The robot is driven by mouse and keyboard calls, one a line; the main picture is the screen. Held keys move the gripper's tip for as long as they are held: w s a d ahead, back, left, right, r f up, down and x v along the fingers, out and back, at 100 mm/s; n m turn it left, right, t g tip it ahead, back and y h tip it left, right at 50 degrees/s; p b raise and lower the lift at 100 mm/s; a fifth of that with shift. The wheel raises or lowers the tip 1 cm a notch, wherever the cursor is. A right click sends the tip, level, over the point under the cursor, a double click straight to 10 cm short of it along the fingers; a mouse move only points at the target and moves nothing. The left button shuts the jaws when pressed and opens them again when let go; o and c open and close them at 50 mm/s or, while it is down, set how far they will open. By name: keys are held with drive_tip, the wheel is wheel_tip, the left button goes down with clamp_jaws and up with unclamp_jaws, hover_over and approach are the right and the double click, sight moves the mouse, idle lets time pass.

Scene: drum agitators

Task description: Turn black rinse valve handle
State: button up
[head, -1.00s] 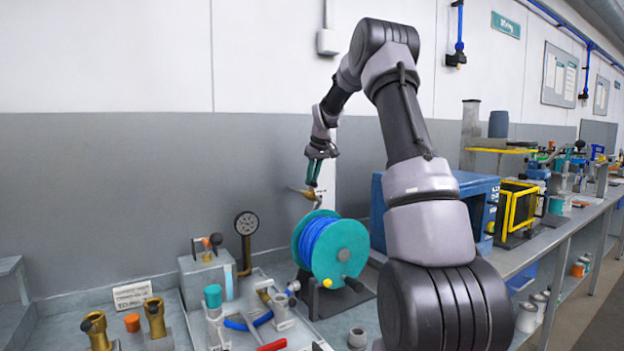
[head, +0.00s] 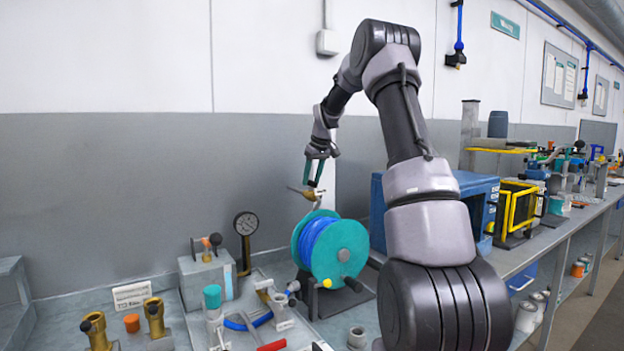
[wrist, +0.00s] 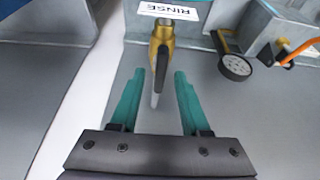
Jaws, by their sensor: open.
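In the wrist view a brass valve (wrist: 161,46) stands just past my fingertips, under a white label reading RINSE (wrist: 175,11), seen upside down. In the head view my gripper (head: 313,187) is above the hose reel, by the brass valve (head: 306,193).
The teal reel with blue hose (head: 332,250) stands just below my gripper. A blue box (head: 480,195) is to its right. A gauge (head: 246,224) and several brass fittings stand to the left. In the wrist view a round dark-rimmed part (wrist: 235,67) is right of the valve.

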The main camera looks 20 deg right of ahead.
drive_tip(key=a+v, duration=0.1)
drive_tip(key=v, duration=0.9)
drive_tip(key=shift+s+d+r, duration=0.2)
drive_tip(key=shift+d+r, duration=0.2)
drive_tip(key=shift+d, duration=0.1)
drive_tip(key=s+a+r+m, duration=0.1)
drive_tip(key=s+a+r, duration=0.15)
drive_tip(key=s, duration=0.45)
drive_tip(key=s+a+r+m+t, duration=0.1)
drive_tip(key=s+a+r, duration=0.1)
drive_tip(key=s+a, duration=0.35)
drive_tip(key=s+a+r+m, duration=0.1)
drive_tip(key=s+a+r, duration=0.1)
drive_tip(key=s, duration=0.6)
drive_tip(key=s+a+f+m+t, duration=0.1)
drive_tip(key=s+a+f, duration=0.1)
drive_tip(key=s, duration=0.8)
drive_tip(key=s+a+f+m+y, duration=0.1)
drive_tip(key=s+f, duration=0.4)
drive_tip(key=s, duration=0.5)
drive_tip(key=shift+a+f+m+t, duration=0.15)
drive_tip(key=shift+a+m+t, duration=0.3)
drive_tip(key=shift+m, duration=0.35)
